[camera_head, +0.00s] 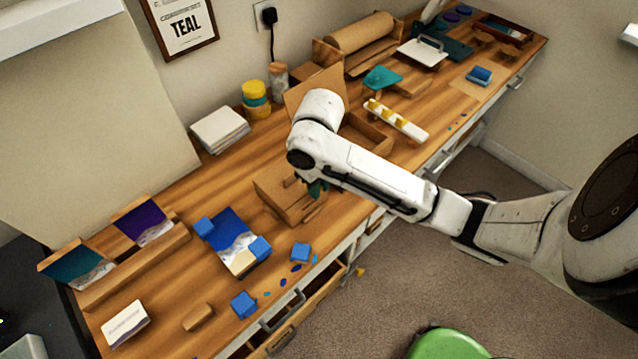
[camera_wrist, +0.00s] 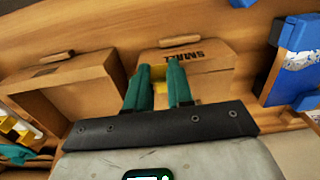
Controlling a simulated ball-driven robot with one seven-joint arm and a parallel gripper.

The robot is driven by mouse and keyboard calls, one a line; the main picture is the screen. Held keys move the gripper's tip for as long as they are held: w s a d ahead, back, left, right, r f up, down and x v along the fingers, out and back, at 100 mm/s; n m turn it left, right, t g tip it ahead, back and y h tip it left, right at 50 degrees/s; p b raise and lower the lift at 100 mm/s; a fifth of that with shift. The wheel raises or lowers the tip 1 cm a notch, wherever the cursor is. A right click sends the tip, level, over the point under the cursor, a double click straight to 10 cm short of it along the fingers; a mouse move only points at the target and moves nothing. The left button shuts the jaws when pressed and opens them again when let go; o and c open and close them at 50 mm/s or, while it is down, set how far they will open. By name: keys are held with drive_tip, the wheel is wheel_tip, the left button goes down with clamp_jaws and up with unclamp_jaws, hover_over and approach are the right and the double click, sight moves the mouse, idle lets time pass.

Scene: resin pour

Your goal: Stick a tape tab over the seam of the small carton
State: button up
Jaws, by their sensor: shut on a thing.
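The small carton (camera_head: 280,203) is a brown box on the bench, and its top looks closed. In the wrist view the carton (camera_wrist: 212,64) shows the word SMALL. My gripper (camera_head: 318,187) is at the carton's right side in the head view, partly hidden by my arm. In the wrist view the teal fingers of my gripper (camera_wrist: 160,75) are close together over the carton, with a yellow tape tab (camera_wrist: 160,86) between them. I cannot tell whether the tab touches the carton. A white dispenser strip (camera_head: 408,124) carries several yellow tabs.
A larger open carton (camera_head: 372,137) stands beside the small one. A drawer (camera_head: 310,308) stands open at the front edge.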

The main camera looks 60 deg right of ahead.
drive_tip(key=o, duration=0.9)
drive_tip(key=shift+c, duration=0.2)
drive_tip(key=shift+r, duration=0.1)
wheel_tip(320, 180, up, 8)
drive_tip(key=p, duration=0.7)
